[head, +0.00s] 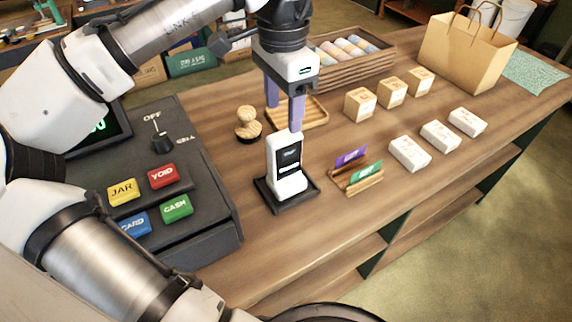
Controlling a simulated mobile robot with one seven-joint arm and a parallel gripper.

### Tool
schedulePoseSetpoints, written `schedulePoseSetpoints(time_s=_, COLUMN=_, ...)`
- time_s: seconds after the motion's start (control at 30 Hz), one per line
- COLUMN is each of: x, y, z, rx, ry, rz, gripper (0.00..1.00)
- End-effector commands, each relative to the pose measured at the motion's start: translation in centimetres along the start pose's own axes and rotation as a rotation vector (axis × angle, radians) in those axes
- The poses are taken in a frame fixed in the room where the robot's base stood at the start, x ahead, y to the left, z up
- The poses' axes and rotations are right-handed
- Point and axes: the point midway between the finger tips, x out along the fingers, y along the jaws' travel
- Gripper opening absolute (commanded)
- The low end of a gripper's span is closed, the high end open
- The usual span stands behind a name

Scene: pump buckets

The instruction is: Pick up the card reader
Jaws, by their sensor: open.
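The card reader (286,166) is a white upright device with a dark screen. It stands in a black square base (267,197) on the wooden counter, just right of the cash register. My gripper (284,114) points down above and slightly behind the card reader, with its two purple fingers apart. The near finger's tip shows close to the top of the reader; whether it touches cannot be told. Nothing shows between the fingers.
Left stands the dark cash register (205,212) with coloured keys. A wooden stamp (248,123), a slatted tray (312,112) and a card holder (357,180) stand close around. Small boxes (409,153) and a paper bag (465,50) are farther right. The counter's front edge is clear.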

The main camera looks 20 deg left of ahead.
Motion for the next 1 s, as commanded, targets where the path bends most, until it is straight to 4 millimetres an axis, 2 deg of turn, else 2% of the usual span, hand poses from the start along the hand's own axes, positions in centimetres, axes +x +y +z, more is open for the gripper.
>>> schedulePoseSetpoints(time_s=0.1, x=2.2, y=0.0, z=0.0, rx=0.001, ry=-0.002, rz=0.0, gripper=0.56)
schedulePoseSetpoints(time_s=0.2, x=3.5, y=0.0, z=0.0, rx=0.001, ry=0.0, rz=0.0, gripper=0.56)
schedulePoseSetpoints(time_s=0.47, x=5.2, y=-0.2, z=-0.2, rx=0.0, ry=0.0, rz=-0.001, gripper=0.56)
schedulePoseSetpoints(time_s=0.7, x=8.5, y=-0.5, z=-0.4, rx=0.002, ry=0.001, rz=0.0, gripper=0.56)
schedulePoseSetpoints(time_s=0.8, x=9.2, y=-0.5, z=-0.4, rx=0.001, ry=0.003, rz=-0.001, gripper=0.56)
schedulePoseSetpoints(time_s=1.0, x=9.4, y=-0.5, z=-0.4, rx=0.001, ry=0.003, rz=-0.002, gripper=0.56)
